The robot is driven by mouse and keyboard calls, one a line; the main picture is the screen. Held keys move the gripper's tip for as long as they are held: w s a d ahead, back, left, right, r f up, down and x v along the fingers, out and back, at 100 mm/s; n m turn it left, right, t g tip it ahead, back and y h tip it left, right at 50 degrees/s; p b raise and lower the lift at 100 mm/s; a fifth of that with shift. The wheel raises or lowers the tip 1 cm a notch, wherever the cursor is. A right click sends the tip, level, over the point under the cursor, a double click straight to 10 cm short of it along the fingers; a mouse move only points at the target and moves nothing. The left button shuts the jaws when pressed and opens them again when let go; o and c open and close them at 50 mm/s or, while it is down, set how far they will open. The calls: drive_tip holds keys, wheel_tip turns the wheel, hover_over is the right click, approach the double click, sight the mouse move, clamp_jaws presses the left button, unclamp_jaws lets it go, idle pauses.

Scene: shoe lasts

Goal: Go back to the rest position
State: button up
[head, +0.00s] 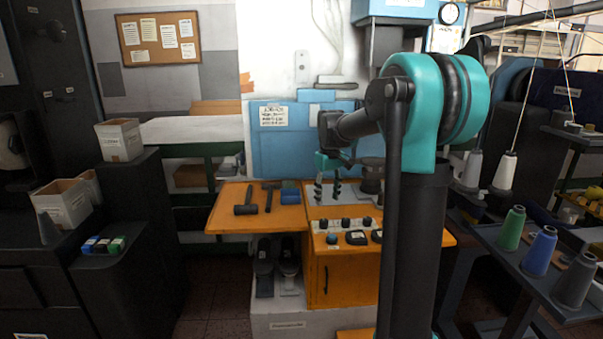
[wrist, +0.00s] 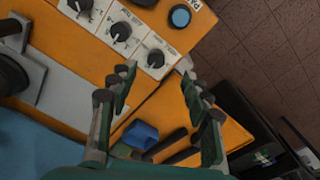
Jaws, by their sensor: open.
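My gripper (head: 327,190) hangs fingers down from my teal and black arm, above the orange workbench (head: 222,222) in the head view. In the wrist view my gripper (wrist: 160,78) has its two green and grey fingers spread wide apart, with nothing between them. Below the fingers lie the bench edge, a blue object (wrist: 138,135) and dark tool handles. No shoe last is held. Dark shoe-like shapes (head: 288,262) stand on the low shelf under the bench; I cannot tell if they are lasts.
Two hammers (head: 246,203) lie on the bench's left part. A knob panel (head: 345,231) runs along its front. Thread cones (head: 540,250) stand on a table at the right. Boxes (head: 119,140) sit on dark cabinets at the left. Floor shows in front of the cabinets.

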drive_tip(key=s+d+f+m+t, duration=0.1)
drive_tip(key=s+f, duration=0.4)
drive_tip(key=s, duration=0.4)
drive_tip(key=s+d+f+m+t, duration=0.1)
drive_tip(key=s+f+m, duration=0.1)
drive_tip(key=s+f, duration=0.4)
drive_tip(key=s+d+f+m+t, duration=0.1)
drive_tip(key=s+f, duration=0.4)
drive_tip(key=s, duration=0.8)
drive_tip(key=shift+s+d+f+m+t, duration=0.15)
drive_tip(key=shift+d+f+m+t, duration=0.2)
drive_tip(key=shift+m, duration=0.35)
drive_tip(key=shift+a+r, duration=0.1)
